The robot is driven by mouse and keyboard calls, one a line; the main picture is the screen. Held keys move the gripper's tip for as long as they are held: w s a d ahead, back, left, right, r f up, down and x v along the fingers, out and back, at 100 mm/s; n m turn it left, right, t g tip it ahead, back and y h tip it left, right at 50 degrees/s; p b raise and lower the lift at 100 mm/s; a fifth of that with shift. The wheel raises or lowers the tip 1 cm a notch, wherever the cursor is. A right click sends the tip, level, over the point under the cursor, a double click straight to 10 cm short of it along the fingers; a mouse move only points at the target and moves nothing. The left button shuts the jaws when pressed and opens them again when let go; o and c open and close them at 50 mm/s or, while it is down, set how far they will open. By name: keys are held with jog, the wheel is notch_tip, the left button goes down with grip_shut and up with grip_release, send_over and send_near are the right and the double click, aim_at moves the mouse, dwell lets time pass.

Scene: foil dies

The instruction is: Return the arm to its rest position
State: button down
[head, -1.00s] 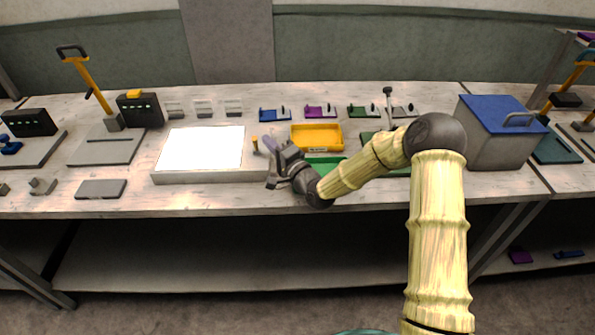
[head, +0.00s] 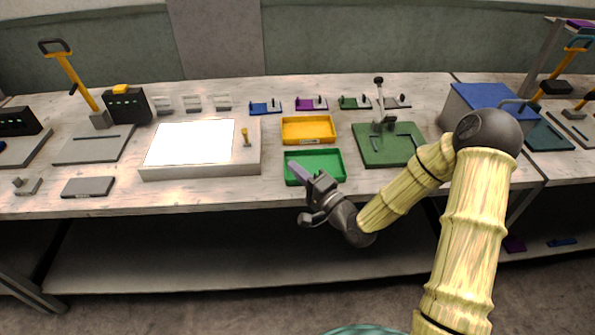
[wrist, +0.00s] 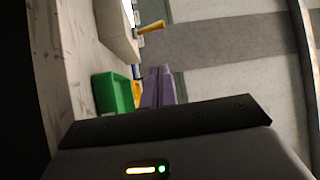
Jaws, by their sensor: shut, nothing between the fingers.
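My gripper (head: 302,175) is shut and empty, its pale purple fingers together. In the head view it is in front of the workbench's front edge, its fingertips overlapping the left front of the green tray (head: 328,160); I cannot tell the gap between them. My bamboo-like arm is bent, with its elbow to the right of the gripper. In the wrist view the purple fingers (wrist: 158,88) show side by side near the middle, beside the green tray (wrist: 112,93).
A white light panel (head: 190,145) lies left on the workbench. A yellow tray (head: 308,130) is behind the green tray. A green base (head: 370,155) with an upright lever and a blue-lidded box (head: 490,95) stand right. The lower shelf (head: 190,255) looks mostly empty.

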dwell(0.4)
jog(key=shift+f+n+g+h+p, duration=0.3)
jog(key=shift+n+g+h+p, duration=0.25)
jog(key=shift+n+g, duration=0.2)
jog(key=s+d+n+g+h+p, duration=0.4)
jog(key=d+n+h+p, duration=0.1)
jog(key=d+h, duration=0.5)
jog(key=s+d+r+g+h+p, duration=0.1)
jog(key=s+d+r+g+p, duration=0.1)
jog(key=s+d+r, duration=0.3)
jog(key=s+d+r+g+h+p, duration=0.2)
jog(key=s+d+r+g, duration=0.1)
jog(key=s, duration=0.6)
jog(key=shift+d+r+n, duration=0.45)
jog(key=shift+d+r, duration=0.4)
jog(key=shift+r, duration=0.05)
